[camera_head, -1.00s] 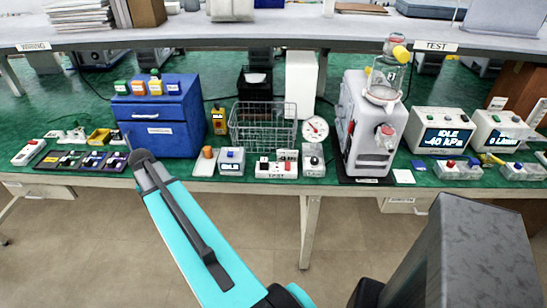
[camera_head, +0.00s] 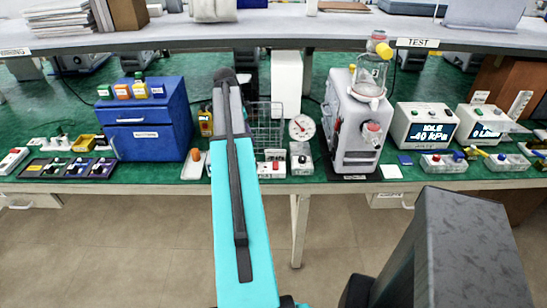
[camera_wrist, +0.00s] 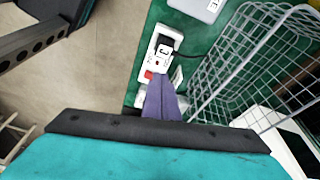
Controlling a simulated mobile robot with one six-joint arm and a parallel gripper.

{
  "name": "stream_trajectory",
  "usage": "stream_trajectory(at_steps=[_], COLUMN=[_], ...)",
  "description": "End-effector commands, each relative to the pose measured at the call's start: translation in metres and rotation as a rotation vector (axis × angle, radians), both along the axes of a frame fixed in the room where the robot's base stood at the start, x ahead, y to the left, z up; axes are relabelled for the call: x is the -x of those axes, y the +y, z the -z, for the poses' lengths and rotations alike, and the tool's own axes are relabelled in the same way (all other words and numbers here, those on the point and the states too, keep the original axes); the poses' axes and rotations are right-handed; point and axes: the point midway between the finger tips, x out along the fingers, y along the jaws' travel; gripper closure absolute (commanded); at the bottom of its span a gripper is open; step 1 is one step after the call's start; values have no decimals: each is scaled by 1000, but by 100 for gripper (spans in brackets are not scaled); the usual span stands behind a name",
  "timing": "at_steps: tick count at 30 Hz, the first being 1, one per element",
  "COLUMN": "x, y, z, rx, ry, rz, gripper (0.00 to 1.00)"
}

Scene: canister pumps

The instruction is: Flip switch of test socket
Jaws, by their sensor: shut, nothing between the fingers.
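The test socket (camera_wrist: 152,58) is a white strip in the wrist view, with a black plug (camera_wrist: 167,46) in it and a red switch (camera_wrist: 148,75) at its near end. My gripper (camera_wrist: 161,77) is shut and empty. In the wrist view its fingertips appear beside the red switch and cover part of the socket; I cannot tell whether they touch it. In the head view the socket (camera_head: 271,169) shows at the table's front edge, partly hidden behind my arm. The gripper itself is hidden there.
A wire basket (camera_wrist: 252,55) stands right beside the socket. In the head view a pressure gauge (camera_head: 302,127) and the pump (camera_head: 353,125) stand to the right. The blue drawer cabinet (camera_head: 150,125) is at left. Open floor lies in front of the table.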

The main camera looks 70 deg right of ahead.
Motion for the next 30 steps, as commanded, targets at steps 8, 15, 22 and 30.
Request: stream_trajectory(at_steps=[8,15,22,30], x=[52,55,55,59], y=[-32,-33,-33,-35], z=[-28,-29,-28,-16], rx=[38,40,40,39], ry=[3,3,3,4], rz=[204,219,217,217], gripper=[100,100,100,100])
